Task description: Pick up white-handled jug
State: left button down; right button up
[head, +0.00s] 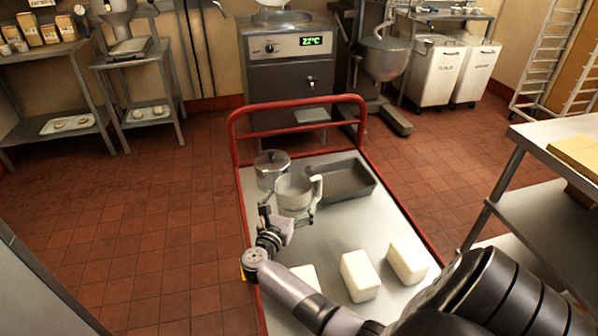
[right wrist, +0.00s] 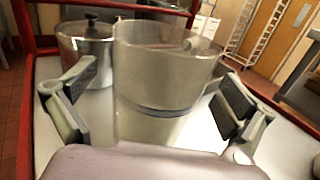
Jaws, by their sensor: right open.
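The white-handled jug (head: 293,190) stands on the cart's flat top (head: 345,226), a clear or pale grey vessel. Its white handle (head: 317,187) is on its right side in the head view. My right gripper (head: 287,214) is at the near side of the jug. In the right wrist view the jug (right wrist: 165,75) stands upright between the spread fingers of my right gripper (right wrist: 160,92), with a gap visible on both sides. My left gripper is not in view.
A lidded metal pot (head: 271,168) stands close behind-left of the jug. A dark grey pan (head: 338,178) lies to its right. White blocks (head: 359,276) sit nearer on the cart. A red rail (head: 297,103) closes the cart's far end. A steel table (head: 560,131) stands at right.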

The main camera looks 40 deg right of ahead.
jog(key=shift+x, duration=1)
jog(key=c, duration=1.2)
